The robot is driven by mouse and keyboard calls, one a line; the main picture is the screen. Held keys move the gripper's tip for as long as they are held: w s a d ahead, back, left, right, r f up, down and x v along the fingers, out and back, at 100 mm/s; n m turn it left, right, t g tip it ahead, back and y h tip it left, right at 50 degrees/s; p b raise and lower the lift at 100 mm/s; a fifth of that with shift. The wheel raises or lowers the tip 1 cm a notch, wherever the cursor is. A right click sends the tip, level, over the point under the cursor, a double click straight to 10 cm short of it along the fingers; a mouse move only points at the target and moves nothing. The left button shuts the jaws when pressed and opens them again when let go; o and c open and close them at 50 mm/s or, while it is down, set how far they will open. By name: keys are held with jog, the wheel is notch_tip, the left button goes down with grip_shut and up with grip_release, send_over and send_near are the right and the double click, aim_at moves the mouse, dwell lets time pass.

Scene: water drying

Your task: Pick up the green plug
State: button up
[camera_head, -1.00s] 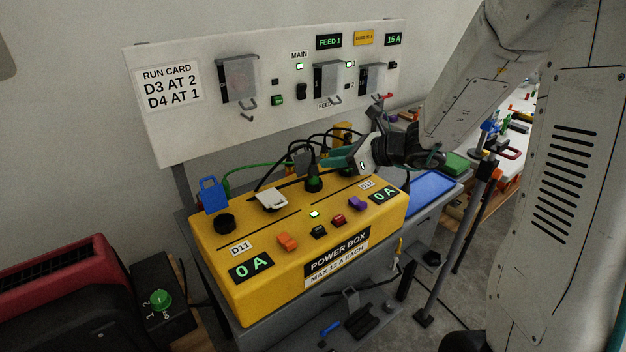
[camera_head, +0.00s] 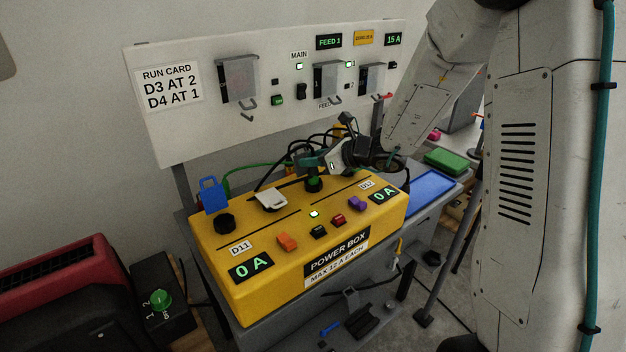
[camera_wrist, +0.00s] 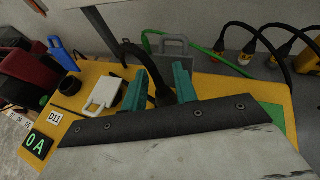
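The green plug (camera_head: 314,184) sits upright in a black round socket on top of the yellow power box, right of the white flap, in the head view. My gripper (camera_head: 307,164) is just above it, coming in from the right, with teal fingers. In the wrist view the two fingers (camera_wrist: 160,85) are apart, and a black cable (camera_wrist: 145,62) runs down between them. The plug's body is hidden there by my gripper. I cannot tell whether a finger touches the plug or cable.
The yellow power box (camera_head: 270,285) carries a blue flap (camera_head: 210,192), a white flap (camera_head: 270,199) and small coloured switches. Black cables and a green cable (camera_head: 232,175) lie behind it. The panel (camera_head: 220,125) stands at the back. A blue tray (camera_head: 432,188) lies to the right.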

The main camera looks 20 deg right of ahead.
grip_shut()
jog(key=shift+r, duration=0.1)
